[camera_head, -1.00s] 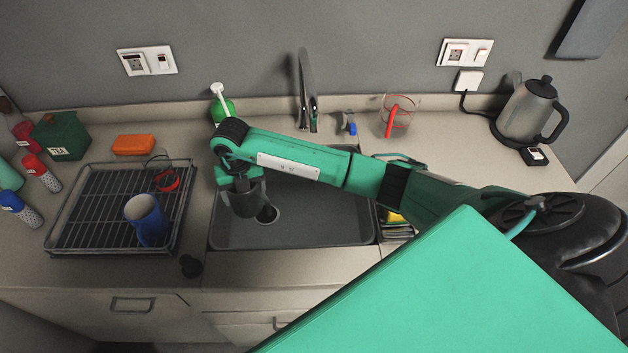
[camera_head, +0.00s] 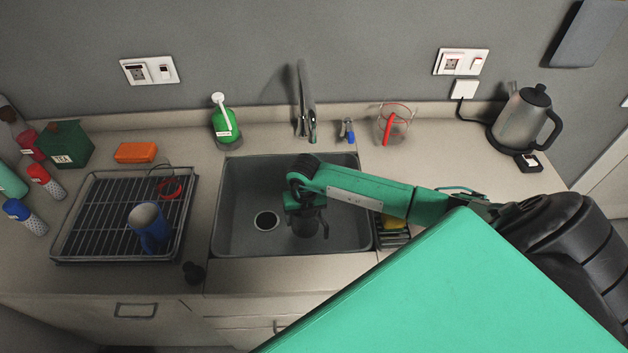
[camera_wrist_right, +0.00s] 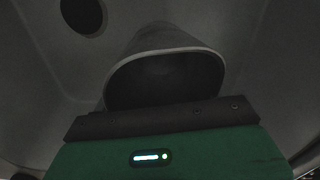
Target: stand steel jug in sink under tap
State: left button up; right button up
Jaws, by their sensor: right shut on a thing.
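The steel jug (camera_head: 304,228) is a dark grey vessel inside the sink (camera_head: 238,205), in the right half of the basin and right of the drain. My right gripper (camera_head: 305,208) is shut on it from above. In the right wrist view the jug (camera_wrist_right: 165,75) shows its open rim just beyond the gripper (camera_wrist_right: 160,118), and it looks empty. I cannot tell whether its base touches the sink floor. The tap (camera_head: 305,102) stands behind the sink, its spout pointing forward over the back edge. My left gripper is not in view.
A drying rack (camera_head: 88,252) with a blue mug (camera_head: 150,228) stands left of the sink. A green soap bottle (camera_head: 224,122), a glass measuring jug (camera_head: 394,122) and a kettle (camera_head: 525,120) stand along the back. A sponge caddy (camera_head: 393,236) is at the sink's right edge.

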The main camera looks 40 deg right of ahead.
aim_at(314, 223)
jog(key=shift+s+d, duration=0.55)
jog(key=shift+d, duration=0.35)
jog(key=shift+d+f+b, duration=0.2)
jog(key=shift+f+b, duration=0.85)
jog(key=shift+f, duration=0.7)
jog(key=shift+s, duration=0.1)
jog(key=shift+f, duration=0.15)
jog(key=o, duration=1.1)
jog(key=shift+o, duration=0.2)
